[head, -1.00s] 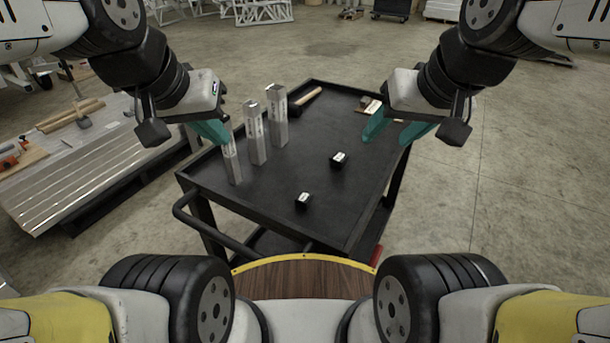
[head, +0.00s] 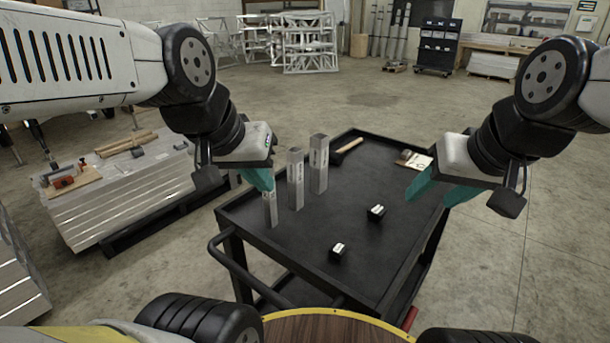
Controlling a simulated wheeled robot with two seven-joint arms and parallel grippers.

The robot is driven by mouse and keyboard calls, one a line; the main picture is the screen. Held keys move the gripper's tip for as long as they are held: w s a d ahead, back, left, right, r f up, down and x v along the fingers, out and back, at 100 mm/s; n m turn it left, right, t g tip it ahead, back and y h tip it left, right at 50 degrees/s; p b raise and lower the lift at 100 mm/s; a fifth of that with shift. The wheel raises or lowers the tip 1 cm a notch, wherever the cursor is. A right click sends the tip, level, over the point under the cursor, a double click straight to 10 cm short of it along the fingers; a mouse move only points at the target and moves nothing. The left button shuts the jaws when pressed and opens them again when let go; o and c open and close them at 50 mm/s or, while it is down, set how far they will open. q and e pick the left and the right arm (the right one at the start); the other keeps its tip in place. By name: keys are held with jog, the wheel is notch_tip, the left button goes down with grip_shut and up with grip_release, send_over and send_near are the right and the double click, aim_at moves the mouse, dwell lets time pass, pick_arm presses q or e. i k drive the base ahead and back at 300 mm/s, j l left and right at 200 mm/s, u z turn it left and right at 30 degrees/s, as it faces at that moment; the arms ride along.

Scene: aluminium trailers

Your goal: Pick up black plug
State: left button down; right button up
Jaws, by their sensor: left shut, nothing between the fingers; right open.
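Two small black plugs with white labels sit on the black cart top. One plug (head: 338,252) is near the cart's front edge, and the other plug (head: 376,213) is further back and to the right. My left gripper (head: 262,180) is shut and empty, above the cart's left side by the shortest metal tube. My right gripper (head: 440,192) is open and empty, above the cart's right side, to the right of the further plug. Neither gripper touches a plug.
Three upright square metal tubes (head: 296,180) stand on the left of the black cart (head: 330,283). A hammer (head: 350,145) and a paper with a small roll (head: 414,158) lie at the back. Stacked aluminium panels (head: 120,200) stand to the left.

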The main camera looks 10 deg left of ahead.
aim_at(337, 252)
jog(key=k+j+z, duration=0.3)
jog(key=z, duration=0.15)
jog(key=k+j+z, duration=0.2)
jog(key=k+z, duration=0.15)
jog(key=z, duration=0.15)
